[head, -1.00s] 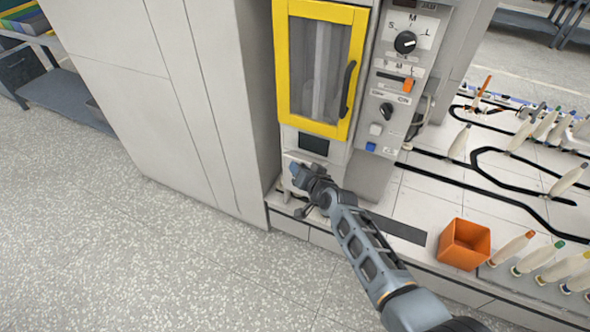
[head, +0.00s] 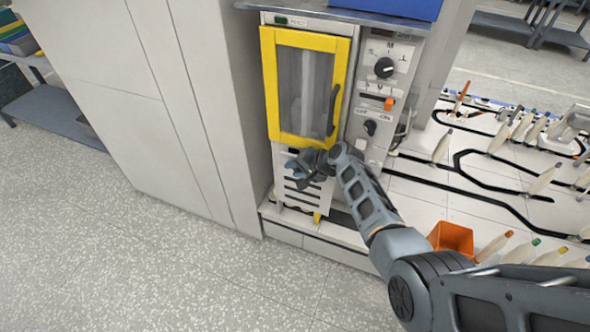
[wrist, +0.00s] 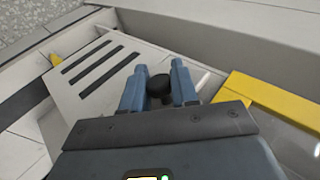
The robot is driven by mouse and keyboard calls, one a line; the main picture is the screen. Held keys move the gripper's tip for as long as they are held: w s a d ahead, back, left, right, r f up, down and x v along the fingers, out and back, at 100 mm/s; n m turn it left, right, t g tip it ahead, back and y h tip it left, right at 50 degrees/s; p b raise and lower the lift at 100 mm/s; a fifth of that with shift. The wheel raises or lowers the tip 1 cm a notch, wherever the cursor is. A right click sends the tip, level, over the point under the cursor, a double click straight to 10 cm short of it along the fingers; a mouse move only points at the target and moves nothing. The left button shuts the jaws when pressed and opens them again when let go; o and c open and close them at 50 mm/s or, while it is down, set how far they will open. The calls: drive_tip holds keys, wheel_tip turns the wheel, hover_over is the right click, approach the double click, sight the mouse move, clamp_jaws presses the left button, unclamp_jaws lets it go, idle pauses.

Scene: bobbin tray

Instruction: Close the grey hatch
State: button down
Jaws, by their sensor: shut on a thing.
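The grey hatch (head: 297,203) is a light panel with several dark slots, low on the machine front, below the yellow-framed door (head: 269,88). In the wrist view the hatch (wrist: 78,92) lies at a slant with gaps along its edges. I cannot tell exactly how far it stands from its frame. My gripper (head: 291,166) is at the hatch's upper part, just under the yellow door. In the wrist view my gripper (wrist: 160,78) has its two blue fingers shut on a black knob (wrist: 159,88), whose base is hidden.
A small yellow piece (head: 317,217) shows at the hatch's lower edge. The control panel (head: 381,92) with dials is to the right. An orange bin (head: 452,237) and several bobbins (head: 494,247) stand further right. The floor at left is clear.

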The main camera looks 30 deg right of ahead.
drive_tip(key=shift+d, duration=0.15)
idle(0.3)
drive_tip(key=c, duration=0.9)
unclamp_jaws()
drive_tip(key=shift+p+v, duration=0.55)
drive_tip(key=shift+v, duration=3.3)
